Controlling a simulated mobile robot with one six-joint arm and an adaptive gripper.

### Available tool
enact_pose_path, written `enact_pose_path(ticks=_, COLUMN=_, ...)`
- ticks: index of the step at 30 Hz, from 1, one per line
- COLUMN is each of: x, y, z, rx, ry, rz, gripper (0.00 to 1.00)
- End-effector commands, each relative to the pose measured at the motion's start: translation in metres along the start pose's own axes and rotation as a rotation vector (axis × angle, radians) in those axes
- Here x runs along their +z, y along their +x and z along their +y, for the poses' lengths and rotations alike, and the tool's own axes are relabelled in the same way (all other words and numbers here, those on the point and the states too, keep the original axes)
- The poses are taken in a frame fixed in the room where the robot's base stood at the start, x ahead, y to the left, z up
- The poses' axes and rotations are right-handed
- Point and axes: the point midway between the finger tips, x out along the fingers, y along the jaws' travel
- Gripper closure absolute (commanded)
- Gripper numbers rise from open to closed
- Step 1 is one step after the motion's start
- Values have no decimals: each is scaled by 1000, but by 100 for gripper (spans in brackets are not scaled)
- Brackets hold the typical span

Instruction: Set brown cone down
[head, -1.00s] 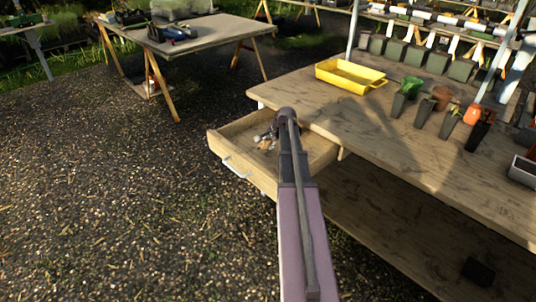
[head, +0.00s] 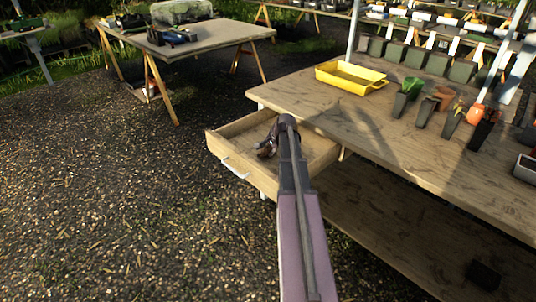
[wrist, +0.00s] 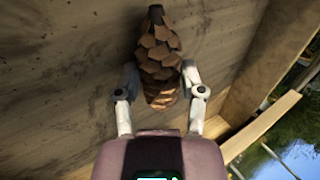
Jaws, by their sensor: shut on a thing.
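A brown cone (wrist: 158,58), scaly like a pine cone, is between the two pale fingers of my gripper (wrist: 159,78) in the wrist view. The fingers press on its sides and its narrow tip points up the picture. Behind it is a bare wooden surface; I cannot tell whether the cone touches it. In the head view my gripper (head: 267,148) is over the open wooden drawer (head: 238,172), partly hidden by my arm. The cone is too small there to make out clearly.
The drawer sticks out from under a wooden bench (head: 390,125). Another table (head: 200,42) stands at the back left. Gravel ground (head: 110,190) is open on the left.

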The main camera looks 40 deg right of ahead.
Motion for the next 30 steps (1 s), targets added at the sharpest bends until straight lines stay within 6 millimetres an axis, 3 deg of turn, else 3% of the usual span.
enact_pose_path(ticks=18, x=0, y=8, z=5, rx=0, ry=0, rz=0, gripper=99)
enact_pose_path(ticks=19, x=0, y=8, z=4, rx=0, ry=0, rz=0, gripper=42)
enact_pose_path(ticks=22, x=0, y=7, z=4, rx=0, ry=0, rz=0, gripper=14)
enact_pose_path(ticks=30, x=0, y=7, z=4, rx=0, ry=-1, rz=-1, gripper=14)
